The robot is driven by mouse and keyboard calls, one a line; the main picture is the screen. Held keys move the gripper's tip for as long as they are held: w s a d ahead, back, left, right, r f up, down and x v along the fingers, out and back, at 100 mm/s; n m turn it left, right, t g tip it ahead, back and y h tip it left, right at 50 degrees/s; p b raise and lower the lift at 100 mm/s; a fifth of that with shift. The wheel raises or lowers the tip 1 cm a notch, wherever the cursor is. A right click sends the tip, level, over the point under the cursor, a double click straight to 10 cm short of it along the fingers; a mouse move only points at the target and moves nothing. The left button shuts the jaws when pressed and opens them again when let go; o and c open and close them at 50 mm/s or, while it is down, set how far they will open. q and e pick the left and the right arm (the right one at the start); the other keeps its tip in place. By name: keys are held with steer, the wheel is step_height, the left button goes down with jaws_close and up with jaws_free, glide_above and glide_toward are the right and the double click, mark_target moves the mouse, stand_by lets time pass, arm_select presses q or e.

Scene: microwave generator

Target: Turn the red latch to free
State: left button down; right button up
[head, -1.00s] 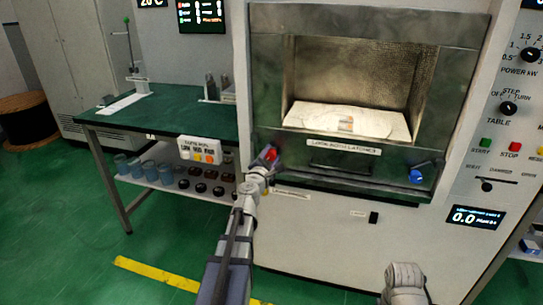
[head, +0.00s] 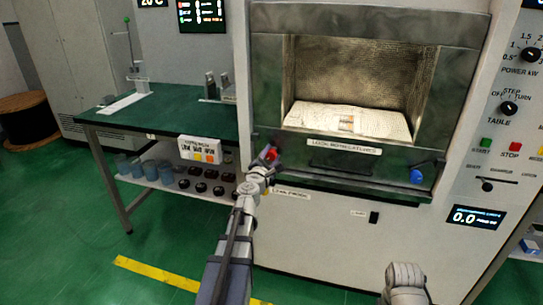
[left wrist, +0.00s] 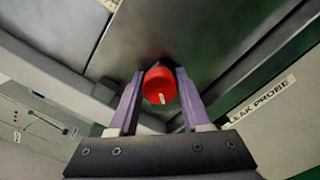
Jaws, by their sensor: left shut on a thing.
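The red latch (head: 271,153) is a round red knob at the lower left of the microwave's front frame. It shows large in the left wrist view (left wrist: 159,86), with a short pale mark on its face. My left gripper (head: 268,162) is at the latch. In the left wrist view its two purple fingers (left wrist: 158,92) stand one on each side of the red knob and are shut on it. The blue latch (head: 416,176) sits at the lower right of the same frame. My right arm shows at the bottom of the head view, but its gripper is not seen.
The microwave chamber (head: 362,75) is open at the front, with a pale block (head: 346,122) inside. A green-topped bench (head: 180,125) stands to the left, with jars on its lower shelf. A control panel (head: 508,130) is on the right. The green floor in front is mostly clear.

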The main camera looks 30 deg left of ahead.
arm_select(q)
steer(key=shift+s+a, duration=0.1)
steer(key=shift+a, duration=0.05)
stand_by(0.3)
steer(key=c, duration=0.6)
jaws_free()
steer(key=shift+a, duration=0.1)
steer(key=shift+o, duration=1.2)
steer(key=v, duration=0.7)
steer(key=shift+s+d, duration=0.25)
steer(key=shift+s, duration=0.1)
